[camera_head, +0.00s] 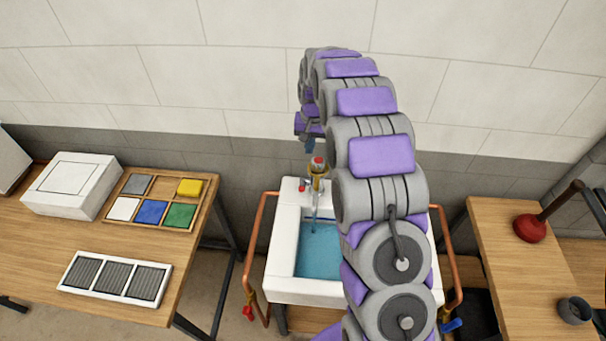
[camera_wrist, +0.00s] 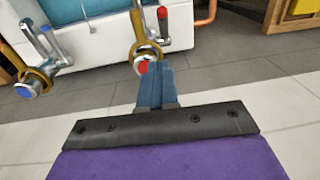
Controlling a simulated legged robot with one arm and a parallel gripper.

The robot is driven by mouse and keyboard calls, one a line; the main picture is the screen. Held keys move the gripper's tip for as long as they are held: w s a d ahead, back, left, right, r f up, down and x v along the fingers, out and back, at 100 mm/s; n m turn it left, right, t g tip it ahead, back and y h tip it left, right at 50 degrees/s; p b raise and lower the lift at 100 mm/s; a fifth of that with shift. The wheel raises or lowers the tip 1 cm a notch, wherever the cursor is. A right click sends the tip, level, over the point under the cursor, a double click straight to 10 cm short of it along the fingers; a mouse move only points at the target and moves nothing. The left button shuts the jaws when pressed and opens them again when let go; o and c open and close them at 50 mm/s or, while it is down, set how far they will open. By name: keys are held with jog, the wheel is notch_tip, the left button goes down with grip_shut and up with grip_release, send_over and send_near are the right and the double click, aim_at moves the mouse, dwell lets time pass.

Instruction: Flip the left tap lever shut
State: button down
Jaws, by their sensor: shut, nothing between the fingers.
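In the head view a brass tap with a red top (camera_head: 318,163) stands at the back of the white sink (camera_head: 287,265), with a small red tip (camera_head: 302,187) low on its left. My gripper (camera_head: 310,147) hangs above this tap, close to the wall. In the wrist view the red-capped tap (camera_wrist: 143,66) lies just beyond the fingertips, slightly left. A red-tipped lever (camera_wrist: 162,28) stands beside it. A blue-capped tap (camera_wrist: 27,88) is at the far left. My gripper's blue fingers (camera_wrist: 157,72) are shut and empty. I cannot tell if they touch the red cap.
Copper pipes (camera_head: 260,235) flank the sink, with a red valve handle (camera_head: 248,312) low left and a blue one (camera_head: 450,325) low right. A wooden bench (camera_head: 35,265) is left; a table with a plunger (camera_head: 530,228) is right. My arm hides the sink's right part.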

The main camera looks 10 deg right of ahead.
jog(key=shift+w+d+f, duration=0.2)
jog(key=shift+w+f, duration=0.45)
jog(key=shift+w, duration=0.25)
